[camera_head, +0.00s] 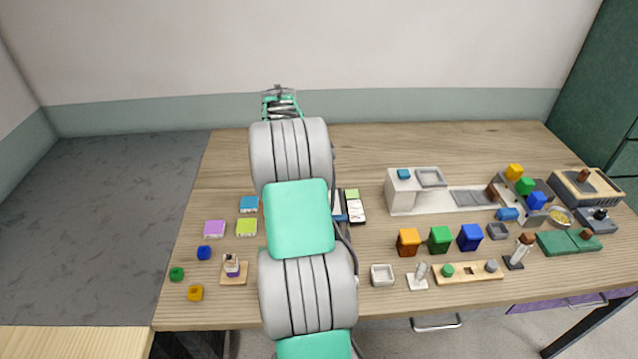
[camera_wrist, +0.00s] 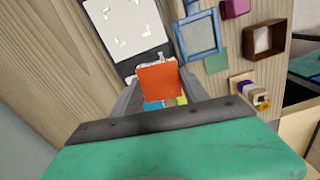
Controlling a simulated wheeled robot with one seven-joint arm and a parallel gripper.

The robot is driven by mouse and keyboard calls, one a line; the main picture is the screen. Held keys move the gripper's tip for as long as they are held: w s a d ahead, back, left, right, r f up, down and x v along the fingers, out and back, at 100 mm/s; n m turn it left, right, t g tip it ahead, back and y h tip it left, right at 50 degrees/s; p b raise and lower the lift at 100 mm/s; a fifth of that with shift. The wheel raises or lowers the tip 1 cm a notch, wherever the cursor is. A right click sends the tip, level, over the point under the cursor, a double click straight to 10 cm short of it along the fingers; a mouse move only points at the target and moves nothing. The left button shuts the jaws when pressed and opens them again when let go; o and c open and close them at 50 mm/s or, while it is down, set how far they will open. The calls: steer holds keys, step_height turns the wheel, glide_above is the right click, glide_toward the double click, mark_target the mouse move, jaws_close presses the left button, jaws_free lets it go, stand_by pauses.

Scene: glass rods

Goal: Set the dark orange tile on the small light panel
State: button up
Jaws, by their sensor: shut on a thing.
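The dark orange tile (camera_wrist: 160,83) is between the two fingers of my gripper (camera_wrist: 161,72) in the wrist view. My gripper is shut on it, and the tile's flat face is toward the camera. A light panel (camera_wrist: 124,28) with corner marks and a dark border lies just beyond the tile, up and to the left. I cannot tell for certain that this is the small light panel. In the head view my gripper (camera_head: 281,100) is at the far end of my arm, near the back edge of the table; the tile is not discernible there.
In the wrist view a blue-framed grey panel (camera_wrist: 199,34), a green square (camera_wrist: 216,62) and a brown open box (camera_wrist: 264,40) lie right of the tile. In the head view my arm hides the table's middle left; blocks and stands fill the right. The back of the table (camera_head: 400,145) is clear.

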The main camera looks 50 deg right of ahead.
steer(key=shift+n, duration=0.8)
steer(key=s+d+f, duration=0.1)
steer(key=d, duration=0.2)
steer(key=s+d+f, duration=0.1)
steer(key=s+d, duration=0.1)
steer(key=d, duration=0.1)
steer(key=s+d+f, duration=0.1)
steer(key=s+d, duration=0.1)
steer(key=d, duration=0.1)
steer(key=shift+s+d+f, duration=0.1)
steer(key=shift+s+f, duration=0.05)
steer(key=shift+f, duration=0.1)
steer(key=shift+f+b, duration=1.65)
steer(key=shift+f, duration=1.15)
steer(key=o, duration=1.6)
steer(key=shift+r, duration=0.1)
